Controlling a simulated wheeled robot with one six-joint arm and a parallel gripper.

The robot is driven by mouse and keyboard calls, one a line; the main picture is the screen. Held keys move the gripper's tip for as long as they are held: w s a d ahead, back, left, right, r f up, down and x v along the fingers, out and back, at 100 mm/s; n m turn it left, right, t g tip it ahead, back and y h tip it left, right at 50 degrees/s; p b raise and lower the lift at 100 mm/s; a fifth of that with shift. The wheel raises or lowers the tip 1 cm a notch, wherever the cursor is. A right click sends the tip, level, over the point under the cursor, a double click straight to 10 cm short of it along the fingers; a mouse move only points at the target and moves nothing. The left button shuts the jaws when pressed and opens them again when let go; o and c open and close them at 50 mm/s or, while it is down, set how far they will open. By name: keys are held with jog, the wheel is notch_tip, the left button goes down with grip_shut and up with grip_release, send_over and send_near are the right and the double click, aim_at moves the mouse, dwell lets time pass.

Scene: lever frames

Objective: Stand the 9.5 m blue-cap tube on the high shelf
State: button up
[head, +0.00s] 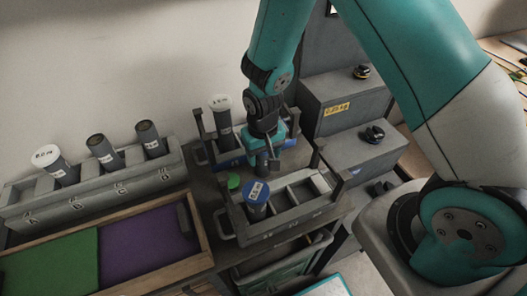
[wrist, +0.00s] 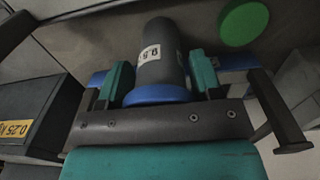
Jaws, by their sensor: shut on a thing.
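In the wrist view my gripper (wrist: 160,88) is shut on a dark grey tube (wrist: 165,48) with a blue cap (wrist: 155,96). The cap is close to my palm and the body points away from it. Its white label is only partly legible. In the head view my gripper (head: 265,158) is over the back rack (head: 231,160), and the held tube is mostly hidden. Another blue-capped tube (head: 257,192) stands in the front rack (head: 290,222). Its label is too small to read. Which surface is the high shelf is unclear; a stepped grey unit (head: 318,100) stands at right.
A white-capped tube (head: 222,118) stands in the back rack. Several tubes stand in the long left rack (head: 110,185). Black knobbed weights (head: 373,134) sit on the steps. A green-and-purple tray (head: 150,275) lies at front left.

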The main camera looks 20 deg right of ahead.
jog(key=o, duration=0.6)
jog(key=shift+f, duration=0.15)
jog(key=o, duration=0.5)
